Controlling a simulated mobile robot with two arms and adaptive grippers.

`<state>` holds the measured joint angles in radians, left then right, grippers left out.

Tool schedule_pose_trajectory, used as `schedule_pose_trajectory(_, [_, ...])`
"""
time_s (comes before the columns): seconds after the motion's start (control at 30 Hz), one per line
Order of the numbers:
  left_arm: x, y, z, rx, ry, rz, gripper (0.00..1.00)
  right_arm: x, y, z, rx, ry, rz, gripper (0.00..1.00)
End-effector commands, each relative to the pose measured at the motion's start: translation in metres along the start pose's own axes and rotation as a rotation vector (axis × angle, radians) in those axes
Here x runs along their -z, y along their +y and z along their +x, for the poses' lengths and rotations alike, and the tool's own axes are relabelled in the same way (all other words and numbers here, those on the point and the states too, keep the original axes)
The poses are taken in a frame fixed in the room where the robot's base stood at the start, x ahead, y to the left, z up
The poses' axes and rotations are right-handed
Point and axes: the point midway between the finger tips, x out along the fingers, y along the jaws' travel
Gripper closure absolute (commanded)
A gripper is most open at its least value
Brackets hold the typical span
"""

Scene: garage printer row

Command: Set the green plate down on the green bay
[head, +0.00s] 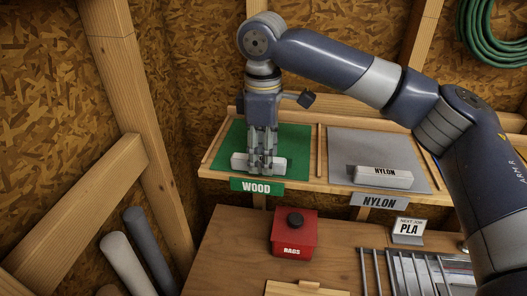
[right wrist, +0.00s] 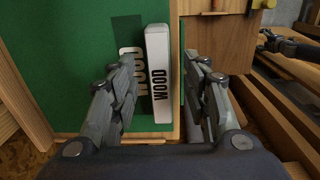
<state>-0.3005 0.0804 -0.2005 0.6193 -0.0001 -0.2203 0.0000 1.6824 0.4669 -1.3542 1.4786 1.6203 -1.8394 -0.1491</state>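The green bay (head: 294,142) is a green mat on the left part of the wooden shelf, with a green WOOD label (head: 257,187) on its front edge. A white block (head: 240,161) marked WOOD is at the front of this mat; it also shows in the right wrist view (right wrist: 158,55). My right gripper (head: 263,168) points down over the block. In the right wrist view its fingers (right wrist: 160,80) are apart, one on each side of the block, with a gap at the right finger. I see no separate green plate. My left gripper is out of view.
A grey bay (head: 350,145) with a white NYLON block (head: 383,177) lies to the right, past a wooden divider. Below stand a red RAGS box (head: 294,234) and a PLA sign (head: 408,230) on the bench. A wooden post (head: 150,130) rises at left.

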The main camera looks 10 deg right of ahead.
Motion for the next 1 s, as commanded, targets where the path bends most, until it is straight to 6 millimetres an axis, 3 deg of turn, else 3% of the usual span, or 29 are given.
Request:
schedule_pose_trajectory(0.27, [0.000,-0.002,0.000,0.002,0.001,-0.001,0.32,0.000,0.000,-0.009,-0.001,0.000,0.000,0.57])
schedule_pose_trajectory(0.7, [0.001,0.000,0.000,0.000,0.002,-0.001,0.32,0.000,0.000,-0.098,-0.004,0.000,0.002,0.57])
schedule_pose_trajectory(1.0, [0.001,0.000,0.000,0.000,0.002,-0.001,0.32,0.000,0.000,-0.120,0.000,-0.001,0.001,0.57])
